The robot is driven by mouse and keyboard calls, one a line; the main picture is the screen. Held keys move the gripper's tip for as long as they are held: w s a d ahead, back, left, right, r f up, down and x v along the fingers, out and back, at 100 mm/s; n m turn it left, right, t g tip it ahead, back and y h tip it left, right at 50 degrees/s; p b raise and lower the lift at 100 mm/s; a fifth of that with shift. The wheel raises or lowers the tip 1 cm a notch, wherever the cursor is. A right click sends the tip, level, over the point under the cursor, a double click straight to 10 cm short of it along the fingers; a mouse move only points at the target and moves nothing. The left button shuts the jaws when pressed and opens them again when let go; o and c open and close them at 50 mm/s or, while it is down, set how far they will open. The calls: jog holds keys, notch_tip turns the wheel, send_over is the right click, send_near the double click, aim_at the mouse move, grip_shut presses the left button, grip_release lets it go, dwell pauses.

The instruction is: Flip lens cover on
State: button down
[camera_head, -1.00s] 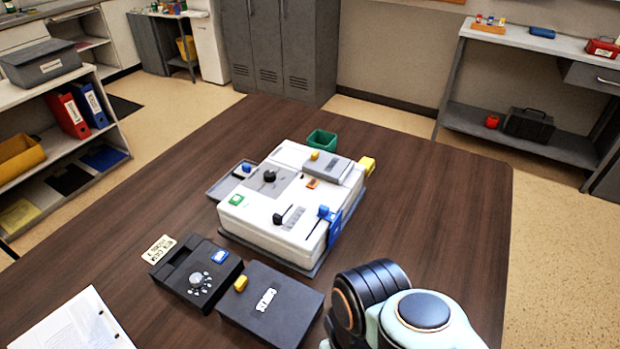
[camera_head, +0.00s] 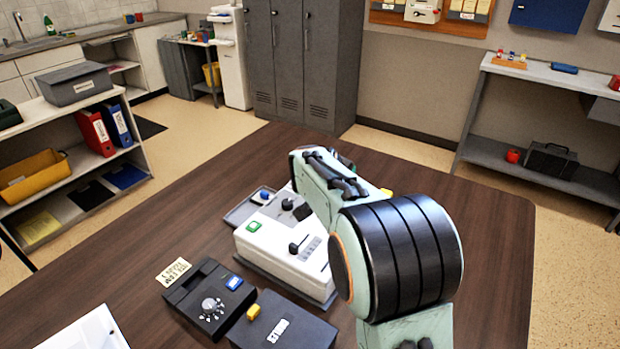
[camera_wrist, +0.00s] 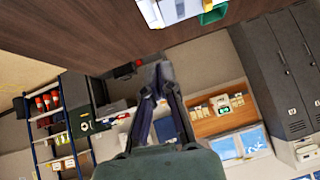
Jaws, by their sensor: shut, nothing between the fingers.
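A white machine (camera_head: 278,262) stands on the dark wooden table. It has a green button (camera_head: 253,226) and a black lever (camera_head: 299,244) on its near side and a black knob (camera_head: 288,204) farther back. My arm hides its right and back parts. I cannot make out a lens cover by that name. In the wrist view only an edge of the white machine (camera_wrist: 170,11) shows at the top. My gripper (camera_wrist: 161,72) is shut and empty, pointing across the room, apart from the machine.
A black dial box (camera_head: 208,300) and a black box with a yellow tab (camera_head: 283,325) sit in front of the machine. A small tray (camera_head: 240,212) lies at its left. A green bin (camera_wrist: 213,15) shows beside it in the wrist view. The table's left back is clear.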

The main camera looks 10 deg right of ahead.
aim_at(325, 266)
notch_tip(325, 266, down, 8)
jog(key=g, duration=0.1)
jog(key=shift+w+a+n, duration=0.15)
jog(key=shift+a+n, duration=0.15)
jog(key=shift+a, duration=0.15)
jog(key=x, duration=1)
jog(key=shift+f, duration=0.25)
jog(key=shift+s+a+r, duration=0.2)
jog(key=shift+s+a, duration=0.8)
jog(key=shift+s, duration=0.1)
jog(key=shift+s+a, duration=0.45)
jog(key=shift+s, duration=0.05)
jog(key=s+a, duration=0.5)
jog(key=shift+s+a, duration=0.2)
jog(key=shift+a, duration=0.05)
jog(key=shift+s+a+f+g, duration=0.1)
jog(key=shift+s+a+g, duration=0.05)
jog(key=shift+g, duration=0.15)
